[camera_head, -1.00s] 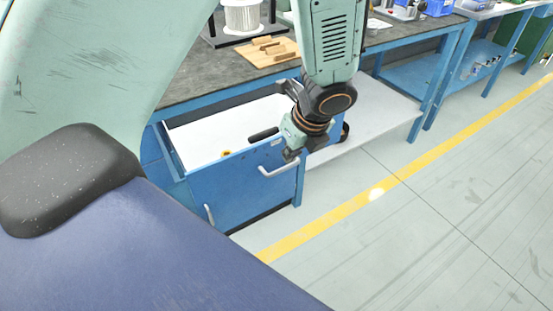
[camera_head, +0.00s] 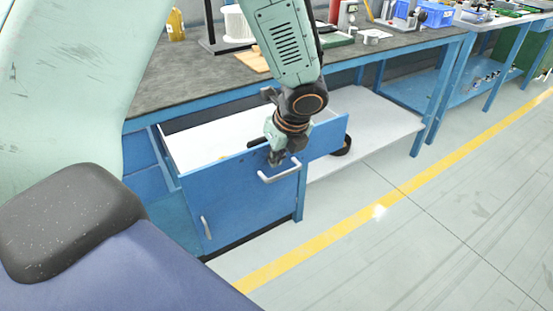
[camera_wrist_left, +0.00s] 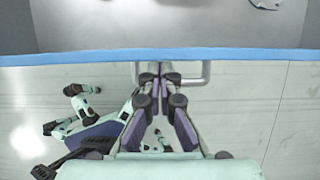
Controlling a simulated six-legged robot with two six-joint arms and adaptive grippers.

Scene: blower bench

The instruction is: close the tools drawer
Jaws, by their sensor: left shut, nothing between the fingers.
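The tools drawer (camera_head: 225,178) is a blue-fronted drawer with a pale inside, standing open under the bench in the head view. Its light handle (camera_head: 280,173) is on the front panel; part of the handle also shows in the left wrist view (camera_wrist_left: 206,74). My left gripper (camera_head: 274,160) is shut and empty, low at the drawer's front panel, just above and beside the handle. In the left wrist view its fingers (camera_wrist_left: 160,78) overlap the handle area below the blue top edge; contact is unclear. The arm hides part of the drawer. My right gripper is not in view.
The grey-topped bench (camera_head: 185,80) has a white spool (camera_head: 236,24) and a wooden board (camera_head: 252,60) above the drawer. A pale lower shelf (camera_head: 375,125) lies right of it. A blue cabinet door with a handle is below. Floor to the right is clear.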

